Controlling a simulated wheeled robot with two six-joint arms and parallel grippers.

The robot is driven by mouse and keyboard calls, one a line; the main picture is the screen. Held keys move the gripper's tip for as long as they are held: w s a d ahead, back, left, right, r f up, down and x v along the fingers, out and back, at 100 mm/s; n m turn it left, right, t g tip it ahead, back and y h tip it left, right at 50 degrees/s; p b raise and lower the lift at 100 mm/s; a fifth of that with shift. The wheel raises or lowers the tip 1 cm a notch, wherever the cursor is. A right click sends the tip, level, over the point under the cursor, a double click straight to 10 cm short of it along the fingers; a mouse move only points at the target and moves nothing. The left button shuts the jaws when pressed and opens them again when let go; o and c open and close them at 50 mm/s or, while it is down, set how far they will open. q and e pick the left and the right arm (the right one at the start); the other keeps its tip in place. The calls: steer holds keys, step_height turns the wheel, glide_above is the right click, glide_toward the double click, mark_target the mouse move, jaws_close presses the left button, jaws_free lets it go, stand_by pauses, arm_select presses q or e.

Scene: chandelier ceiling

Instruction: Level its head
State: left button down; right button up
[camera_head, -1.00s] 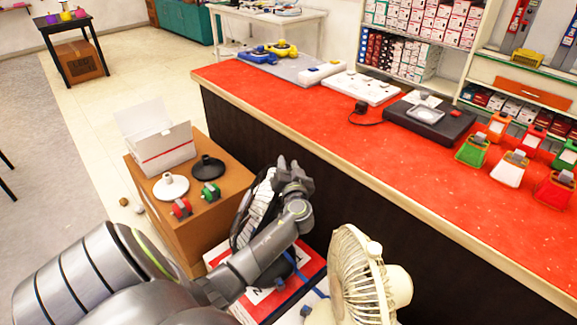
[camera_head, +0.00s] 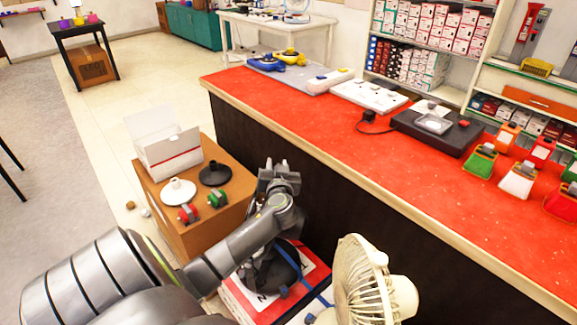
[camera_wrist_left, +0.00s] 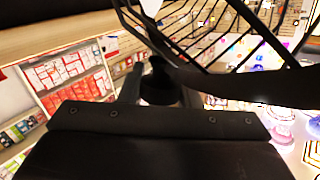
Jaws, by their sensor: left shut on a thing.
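A dark fan (camera_head: 272,270) is low by the counter, above a red and white box (camera_head: 313,262), largely hidden behind my left arm. Its head looks rounded and tipped over; its exact tilt is hard to tell. My left gripper (camera_head: 272,170) is over it, beside the brown carton. In the left wrist view, the black wire grille (camera_wrist_left: 215,38) of the fan's head fills the top, and the gripper is shut on a dark part (camera_wrist_left: 162,82) of the fan. A cream fan (camera_head: 362,282) stands to the right, its head upright. My right gripper is out of view.
The brown carton (camera_head: 205,232) at left carries an open white box (camera_head: 167,152), a white base (camera_head: 178,191), a black base (camera_head: 215,174) and red and green small parts. The red-topped counter (camera_head: 300,118) runs along the right. Open floor lies behind the carton.

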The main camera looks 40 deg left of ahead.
arm_select(q)
steer(key=shift+s+a+r+n, duration=0.2)
steer(key=shift+s+a+n, duration=0.4)
steer(key=shift+a, duration=0.35)
steer(key=shift+s+a, duration=0.65)
steer(key=shift+a, duration=0.3)
steer(key=c, duration=1.3)
jaws_free()
steer(key=shift+o, duration=1.2)
steer(key=shift+s+a, duration=0.15)
